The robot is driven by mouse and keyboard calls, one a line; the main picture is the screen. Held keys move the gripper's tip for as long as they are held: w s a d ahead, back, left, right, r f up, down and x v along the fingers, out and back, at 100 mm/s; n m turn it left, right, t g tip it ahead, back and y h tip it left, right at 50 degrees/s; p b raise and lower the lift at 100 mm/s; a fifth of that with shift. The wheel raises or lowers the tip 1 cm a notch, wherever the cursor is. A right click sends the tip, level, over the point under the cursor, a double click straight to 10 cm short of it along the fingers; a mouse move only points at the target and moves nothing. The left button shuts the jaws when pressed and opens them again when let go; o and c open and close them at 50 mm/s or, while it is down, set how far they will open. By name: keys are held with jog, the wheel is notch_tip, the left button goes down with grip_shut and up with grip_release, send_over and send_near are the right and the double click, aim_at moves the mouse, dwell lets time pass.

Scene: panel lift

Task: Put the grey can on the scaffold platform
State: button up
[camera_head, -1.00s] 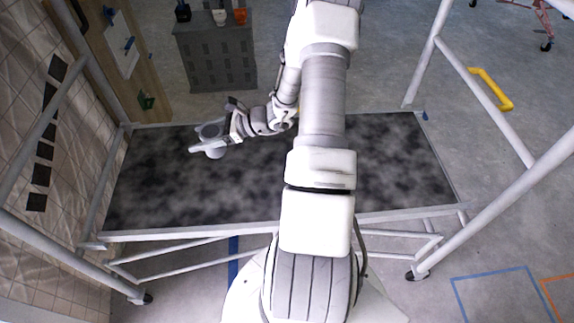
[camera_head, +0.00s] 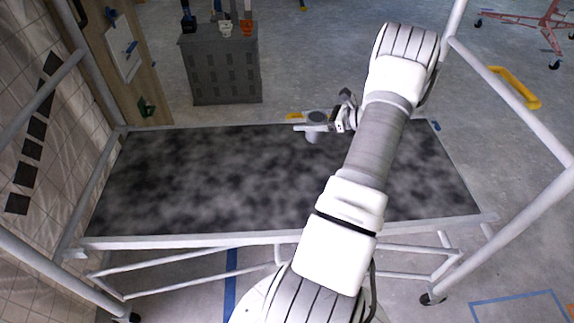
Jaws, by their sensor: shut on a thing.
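The grey can (camera_head: 316,117) is in my gripper (camera_head: 318,127), near the far edge of the scaffold platform and right of its middle. My gripper is shut on the can, with a pale finger across its side. The can looks upright. I cannot tell whether its base touches the platform or hangs above it. The scaffold platform (camera_head: 190,185) is a dark, mottled board with a light metal rim. My arm crosses the right part of the platform and hides some of it.
Scaffold rails (camera_head: 505,105) rise at the right and also at the left (camera_head: 45,100). A grey cabinet (camera_head: 225,75) with cups and tools on it stands behind. A yellow handle (camera_head: 515,88) is on the right. The platform's left and middle are bare.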

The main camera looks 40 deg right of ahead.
jog(key=shift+a+f+b, duration=1.5)
jog(key=shift+a+f, duration=3.35)
jog(key=shift+f, duration=0.05)
jog(key=shift+f, duration=0.2)
jog(key=o, duration=1.5)
jog(key=shift+c, duration=0.2)
jog(key=shift+r, duration=0.1)
